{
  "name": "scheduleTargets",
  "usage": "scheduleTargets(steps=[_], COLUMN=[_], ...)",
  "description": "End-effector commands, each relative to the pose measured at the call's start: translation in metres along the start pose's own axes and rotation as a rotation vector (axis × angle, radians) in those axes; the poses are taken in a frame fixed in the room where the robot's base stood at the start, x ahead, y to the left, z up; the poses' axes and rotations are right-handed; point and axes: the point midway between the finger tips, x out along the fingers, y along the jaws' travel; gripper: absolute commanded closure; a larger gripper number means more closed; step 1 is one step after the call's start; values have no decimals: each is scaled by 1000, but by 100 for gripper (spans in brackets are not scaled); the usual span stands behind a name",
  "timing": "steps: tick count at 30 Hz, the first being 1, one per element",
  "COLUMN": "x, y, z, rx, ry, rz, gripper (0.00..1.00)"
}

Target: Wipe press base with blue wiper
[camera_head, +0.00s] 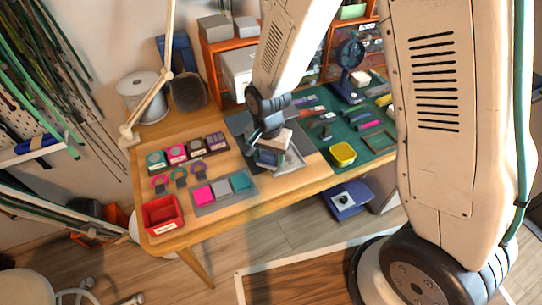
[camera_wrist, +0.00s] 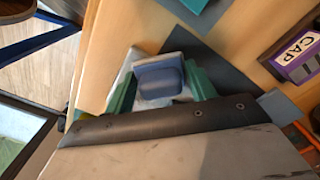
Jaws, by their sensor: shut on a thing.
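My gripper (camera_head: 268,152) is low over the middle of the wooden table. In the wrist view its two green fingers (camera_wrist: 163,88) stand on either side of a blue block-like piece, the blue wiper (camera_wrist: 160,76), and are shut on it. A pale grey-white surface (camera_wrist: 127,72) shows around and below the wiper; it looks like the press base. In the head view a pale grey piece (camera_head: 292,160) shows beside and under my gripper, on a dark grey mat (camera_head: 238,124). I cannot tell whether the wiper touches the base, as the contact is hidden.
Labelled boxes (camera_head: 188,151) stand left of my gripper, one reading CAP (camera_wrist: 300,58). Nearer the front lie a tray of coloured squares (camera_head: 222,191) and a red bin (camera_head: 163,213). A yellow bowl (camera_head: 342,153) and green mat (camera_head: 350,128) lie right. An orange shelf (camera_head: 212,72) stands behind.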

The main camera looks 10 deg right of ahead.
Motion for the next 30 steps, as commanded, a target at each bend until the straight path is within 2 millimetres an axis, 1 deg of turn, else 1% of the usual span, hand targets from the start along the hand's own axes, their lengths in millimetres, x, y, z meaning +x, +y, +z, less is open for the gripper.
scheduleTargets(steps=[1, 2, 5, 18, 23, 30], x=[-16, -21, -27, -67, -76, -78], y=[-1, 0, 1, 5, 6, 6], z=[-2, -2, -1, -6, -6, -6], rx=[2, 2, 2, 12, 14, 13], ry=[6, 4, 2, 2, 2, 1], rz=[-8, -6, -3, -3, -3, -2], gripper=[81, 81, 81, 81, 81, 81])
